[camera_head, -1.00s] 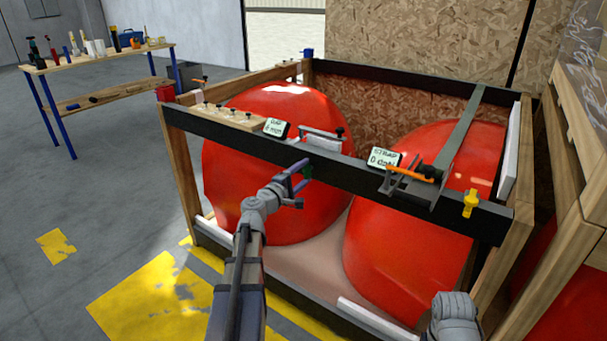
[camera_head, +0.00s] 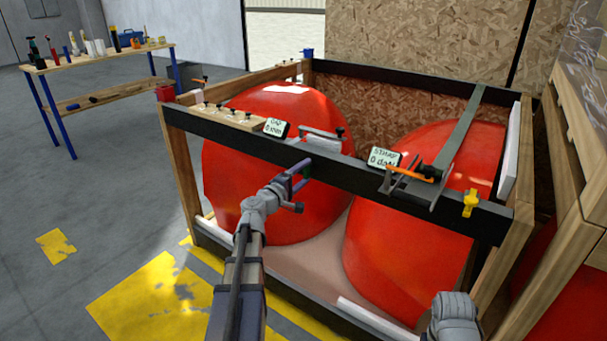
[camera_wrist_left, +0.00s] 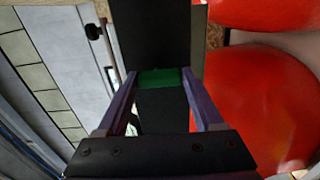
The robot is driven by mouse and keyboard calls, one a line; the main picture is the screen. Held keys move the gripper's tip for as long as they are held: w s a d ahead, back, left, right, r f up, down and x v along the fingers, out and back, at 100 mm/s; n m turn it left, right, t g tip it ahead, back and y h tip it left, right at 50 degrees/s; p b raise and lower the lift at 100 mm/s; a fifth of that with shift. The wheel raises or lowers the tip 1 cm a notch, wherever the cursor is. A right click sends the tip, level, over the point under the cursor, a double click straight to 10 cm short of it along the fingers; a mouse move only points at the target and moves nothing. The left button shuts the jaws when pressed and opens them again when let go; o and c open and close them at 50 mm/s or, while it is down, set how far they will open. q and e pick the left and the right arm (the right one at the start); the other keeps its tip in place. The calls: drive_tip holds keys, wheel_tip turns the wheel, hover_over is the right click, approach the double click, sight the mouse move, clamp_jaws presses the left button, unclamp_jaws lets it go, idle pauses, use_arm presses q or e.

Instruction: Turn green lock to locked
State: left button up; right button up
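The green lock (camera_head: 306,172) is a small green piece on the front face of the crate's black top rail. In the head view it is mostly hidden by my left gripper (camera_head: 297,178). In the left wrist view the green lock (camera_wrist_left: 160,78) lies between the tips of the two purple fingers of my left gripper (camera_wrist_left: 160,80). The fingers stand wide apart, one on each side of it. I see no clear gap, but cannot tell whether they press on it. My right gripper is not in view; only a grey arm part shows at the lower right.
The black rail (camera_head: 232,141) crosses the wooden crate above two red nosecones (camera_head: 265,125). A yellow lock (camera_head: 470,203) sits at the rail's right end. The rail carries a gap display (camera_head: 276,127), a strap display (camera_head: 384,158) and an orange-handled ratchet (camera_head: 408,173). Floor at left is clear.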

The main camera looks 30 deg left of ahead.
use_arm(q)
drive_tip(key=o, duration=0.4)
drive_tip(key=shift+c, duration=0.2)
drive_tip(key=s, duration=0.7)
drive_tip(key=shift+s+a, duration=0.3)
drive_tip(key=shift+s, duration=0.1)
drive_tip(key=s+d+m+g+h+p, duration=0.25)
drive_tip(key=d+m+g+p, duration=0.4)
drive_tip(key=d, duration=0.95)
drive_tip(key=s+d+m+g+h+p, duration=0.25)
drive_tip(key=d+m+g+p, duration=0.35)
drive_tip(key=d, duration=0.9)
drive_tip(key=s+d+r+m+g+y+p, duration=0.1)
drive_tip(key=s+d+m+g+y+p, duration=0.2)
drive_tip(key=s+p, duration=0.3)
drive_tip(key=s+d+r+m+g+y+p, duration=0.2)
drive_tip(key=s+m+y+p, duration=0.3)
drive_tip(key=s, duration=0.3)
drive_tip(key=shift+s+d+g+p, duration=0.15)
drive_tip(key=shift+d+g+p, duration=0.3)
drive_tip(key=shift+d+p, duration=0.35)
drive_tip(key=shift+r, duration=0.1)
